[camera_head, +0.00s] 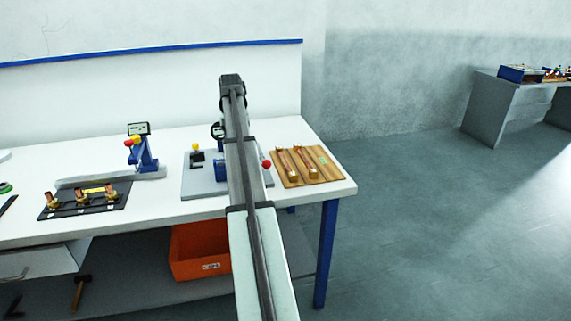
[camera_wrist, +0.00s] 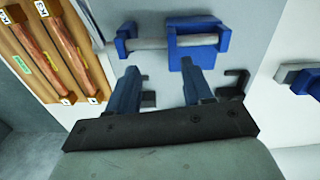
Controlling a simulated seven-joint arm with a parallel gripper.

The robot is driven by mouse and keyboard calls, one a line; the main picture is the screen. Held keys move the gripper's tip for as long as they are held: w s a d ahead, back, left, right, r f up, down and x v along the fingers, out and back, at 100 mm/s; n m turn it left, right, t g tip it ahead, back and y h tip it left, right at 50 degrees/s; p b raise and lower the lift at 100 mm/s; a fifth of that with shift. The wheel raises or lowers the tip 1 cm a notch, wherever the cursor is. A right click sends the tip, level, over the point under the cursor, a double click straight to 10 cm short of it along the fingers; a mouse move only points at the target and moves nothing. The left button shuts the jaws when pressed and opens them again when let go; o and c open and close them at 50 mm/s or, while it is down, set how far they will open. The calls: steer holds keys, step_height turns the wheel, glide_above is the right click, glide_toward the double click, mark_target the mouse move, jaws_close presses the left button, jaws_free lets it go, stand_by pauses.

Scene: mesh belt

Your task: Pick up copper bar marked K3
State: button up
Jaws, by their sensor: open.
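In the wrist view, two copper bars lie side by side on a wooden tray (camera_wrist: 22,68) at upper left. The right-hand copper bar (camera_wrist: 64,48) has an end tag that appears to read K3; the left-hand bar (camera_wrist: 36,54) has a tag I cannot read surely. My gripper (camera_wrist: 159,67) is open and empty above a grey plate, apart from the tray and right of both bars. In the head view, the tray (camera_head: 312,178) sits at the table's right end. My arm crosses the view and hides the gripper there.
A grey fixture plate (camera_head: 201,187) with blue clamps stands left of the tray; a blue clamp (camera_wrist: 198,50) with a rod lies just beyond my fingertips. A red knob (camera_head: 267,164) stands between plate and tray.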

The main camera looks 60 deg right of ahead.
steer(key=s+d+r+m, duration=0.1)
steer(key=s+d, duration=0.4)
steer(key=d, duration=0.3)
steer(key=s+d+r, duration=0.1)
steer(key=s+d, duration=0.4)
steer(key=d, duration=0.3)
glide_above(286, 160)
steer(key=f, duration=0.8)
steer(key=shift+w+a+f, duration=0.1)
steer(key=shift+w+f, duration=0.1)
steer(key=shift+w, duration=0.15)
steer(key=shift+s+a+f, duration=0.1)
steer(key=shift+s+f, duration=0.1)
steer(key=shift+f, duration=1.15)
steer(key=shift+s+f, duration=0.2)
steer(key=shift+f, duration=1.15)
steer(key=shift+c, duration=0.2)
jaws_close()
